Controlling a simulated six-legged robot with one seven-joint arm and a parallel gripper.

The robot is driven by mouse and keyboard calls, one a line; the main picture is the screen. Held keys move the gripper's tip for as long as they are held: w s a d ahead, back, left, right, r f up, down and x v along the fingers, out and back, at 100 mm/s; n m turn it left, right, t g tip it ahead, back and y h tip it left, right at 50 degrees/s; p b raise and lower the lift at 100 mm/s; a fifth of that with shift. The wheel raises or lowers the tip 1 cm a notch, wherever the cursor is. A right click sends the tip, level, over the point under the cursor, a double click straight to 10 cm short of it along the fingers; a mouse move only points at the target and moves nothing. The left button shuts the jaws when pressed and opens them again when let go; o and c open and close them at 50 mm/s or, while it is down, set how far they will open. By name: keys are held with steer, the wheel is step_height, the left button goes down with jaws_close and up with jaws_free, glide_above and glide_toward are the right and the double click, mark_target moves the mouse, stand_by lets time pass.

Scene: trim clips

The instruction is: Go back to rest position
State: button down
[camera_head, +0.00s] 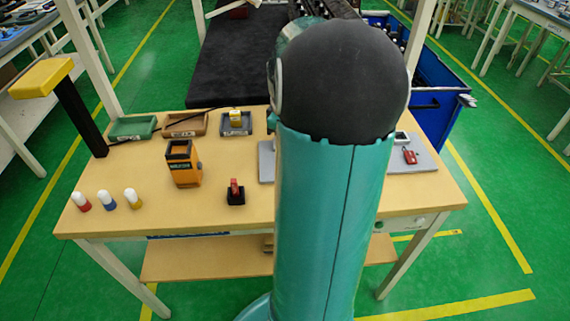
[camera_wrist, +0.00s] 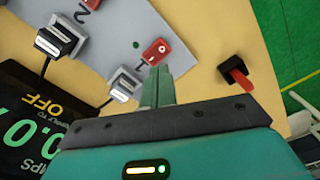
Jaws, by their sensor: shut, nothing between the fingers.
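My gripper (camera_wrist: 160,74) shows in the wrist view with its two green fingers together and nothing between them. The fingertips lie just below a red clip (camera_wrist: 154,52) on a grey board (camera_wrist: 150,20) in that picture; I cannot tell whether they touch it. In the head view my upright teal arm covers the middle of the table, and my gripper is hidden behind it. The grey board (camera_head: 428,161) shows on the right of the arm with a red part (camera_head: 410,156) on it.
A wooden table (camera_head: 130,170) holds a black block with a red lever (camera_head: 236,192), an orange device (camera_head: 184,165), several small bottles (camera_head: 108,200) and trays (camera_head: 133,128) at the back. A blue bin (camera_head: 433,125) stands behind right. A dark display (camera_wrist: 35,115) reads OFF.

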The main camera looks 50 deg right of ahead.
stand_by(0.4)
steer(key=w+a+r+t+h, duration=0.15)
steer(key=a+r, duration=0.25)
steer(key=a, duration=0.5)
steer(key=w+a+r+h, duration=0.1)
steer(key=w+a+r, duration=0.15)
steer(key=a, duration=0.65)
steer(key=s+a+r+m+t+y, duration=0.1)
steer(key=s+a+t, duration=0.1)
steer(key=a, duration=0.7)
steer(key=s+a+r+m+t+y, duration=0.1)
steer(key=s+a, duration=0.3)
steer(key=a, duration=0.5)
steer(key=shift+s+r+t, duration=0.4)
steer(key=shift+r+t, duration=0.15)
steer(key=shift+r, duration=0.15)
steer(key=shift+y, duration=0.25)
